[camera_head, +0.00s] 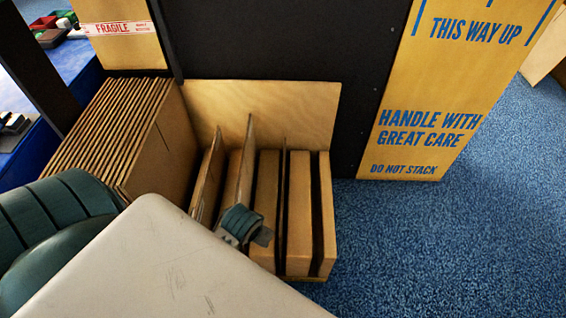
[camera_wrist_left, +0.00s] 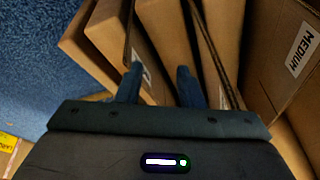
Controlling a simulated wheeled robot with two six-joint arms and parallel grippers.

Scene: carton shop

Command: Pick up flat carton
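Several flat brown cartons stand on edge in a wooden rack (camera_head: 310,92), split by thin upright dividers (camera_head: 247,150). One flat carton (camera_head: 268,185) stands just right of the tall divider; it also shows in the left wrist view (camera_wrist_left: 155,35). My left gripper (camera_head: 245,225) is low over the near end of the rack. In the left wrist view its two fingers (camera_wrist_left: 159,82) are apart, pointing at the carton edges, with a carton edge in line between them. I cannot tell whether they touch it. My right gripper is not in view.
A thick row of folded cartons (camera_head: 105,135) stands left of the rack. A carton with a MEDIUM label (camera_wrist_left: 272,50) is close on the right in the wrist view. A dark panel (camera_head: 290,45) stands behind. Blue carpet (camera_head: 460,240) on the right is clear.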

